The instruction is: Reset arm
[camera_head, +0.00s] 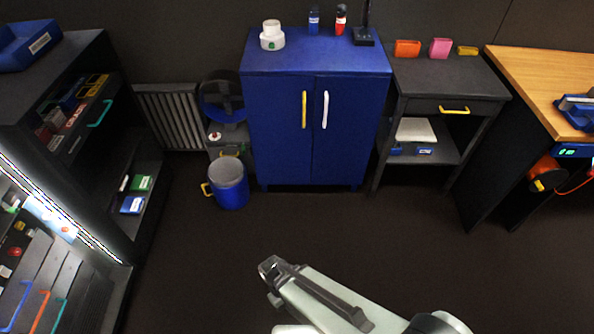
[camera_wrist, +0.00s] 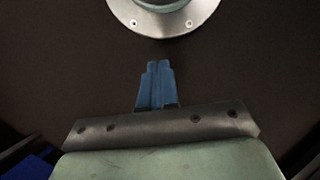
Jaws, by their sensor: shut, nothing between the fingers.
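My gripper (camera_wrist: 157,86) shows in the wrist view as two blue fingers pressed together, shut and empty. They are over dark floor, with a round bolted metal flange (camera_wrist: 164,28) just beyond the tips. I cannot tell from this view whether the fingers touch anything. In the head view my pale green arm stretches across the bottom middle, over the bare floor; the fingers cannot be made out there. No trackball can be made out. A lit panel (camera_head: 50,217) with small coloured controls stands at the lower left edge of the head view, well apart from my arm.
A blue cabinet (camera_head: 280,130) with two closed doors stands at the back, with a blue bin (camera_head: 229,186) at its left. A dark shelf unit (camera_head: 112,72) is at the left. A grey side table (camera_head: 455,82) and a wood-topped bench (camera_head: 535,80) are at the right. The middle floor is clear.

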